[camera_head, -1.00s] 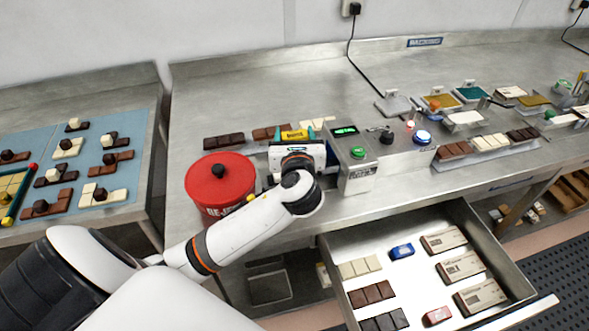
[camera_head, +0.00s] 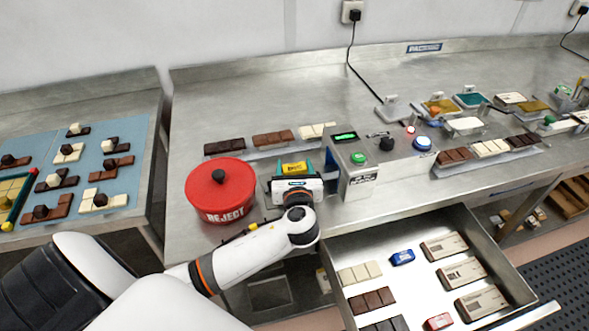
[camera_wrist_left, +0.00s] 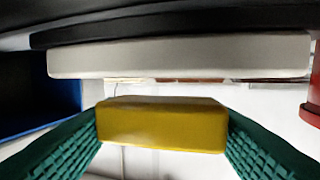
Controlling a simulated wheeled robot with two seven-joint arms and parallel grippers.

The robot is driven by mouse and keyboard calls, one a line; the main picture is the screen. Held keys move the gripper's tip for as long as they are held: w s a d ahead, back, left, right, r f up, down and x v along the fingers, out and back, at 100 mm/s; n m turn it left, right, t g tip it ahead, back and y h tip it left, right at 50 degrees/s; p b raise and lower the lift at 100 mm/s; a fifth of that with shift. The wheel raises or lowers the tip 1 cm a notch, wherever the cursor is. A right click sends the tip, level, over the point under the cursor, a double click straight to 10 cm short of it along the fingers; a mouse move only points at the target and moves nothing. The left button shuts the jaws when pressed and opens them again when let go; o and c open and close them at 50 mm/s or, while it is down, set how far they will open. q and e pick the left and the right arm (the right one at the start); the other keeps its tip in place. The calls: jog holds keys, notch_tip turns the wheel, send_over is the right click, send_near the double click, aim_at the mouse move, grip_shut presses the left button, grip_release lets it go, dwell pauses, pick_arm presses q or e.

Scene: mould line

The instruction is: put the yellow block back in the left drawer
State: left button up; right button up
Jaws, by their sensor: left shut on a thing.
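The yellow block (camera_head: 294,167) is held between the fingers of my left gripper (camera_head: 296,172), over the bench just right of the red reject tub. In the left wrist view the yellow block (camera_wrist_left: 160,125) sits crosswise between two green ribbed fingers, which touch its ends. An open drawer (camera_head: 410,285) juts out below the bench front at lower right. It holds a blue block (camera_head: 402,257), a red block (camera_head: 438,322), pale and brown chocolate bars and several wrapped bars. The gripper is up and left of the drawer. My right gripper is not in view.
The red reject tub (camera_head: 222,190) stands close to the left of my gripper. A control box (camera_head: 365,170) with buttons stands close to its right. Chocolate bars (camera_head: 273,139) lie behind. Bare drawer floor shows around the blue block.

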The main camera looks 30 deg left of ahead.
pick_arm(q)
jog(key=shift+f, duration=0.4)
jog(key=shift+f, duration=0.1)
jog(key=o, duration=1.1)
jog(key=shift+c, duration=0.2)
jog(key=shift+f, duration=0.1)
